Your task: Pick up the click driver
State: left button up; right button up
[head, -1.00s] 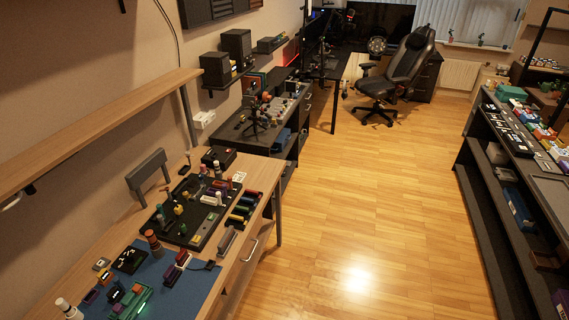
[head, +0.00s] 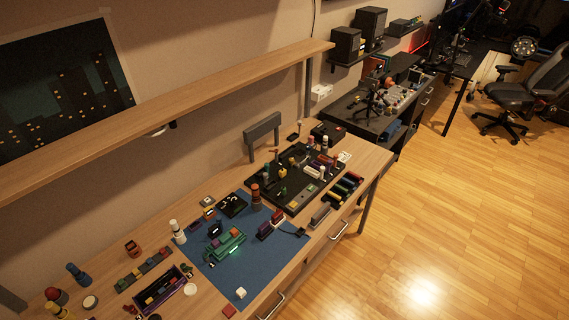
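I cannot pick out the click driver for certain; the items on the workbench (head: 345,192) are small from here. Several small upright cylindrical items stand there, among them a dark red-brown one (head: 256,195) at the blue mat's far edge and a white one with dark bands (head: 178,232) at its left edge. A green block-like item (head: 226,243) lies on the blue mat (head: 252,278). A black tray (head: 262,184) with several small parts lies behind the mat. Neither of my grippers shows in the head view.
A long wooden shelf (head: 180,105) overhangs the bench along the wall. A dark purple open box (head: 158,290) with coloured blocks is at the lower left. A dark side bench (head: 350,115) and an office chair (head: 525,95) stand farther back. The wooden floor (head: 470,220) on the right is clear.

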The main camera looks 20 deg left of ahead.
aim_at(254, 187)
jog(key=u, duration=1.25)
jog(key=k+l+u, duration=0.1)
jog(key=u, duration=0.25)
jog(key=k+u, duration=0.35)
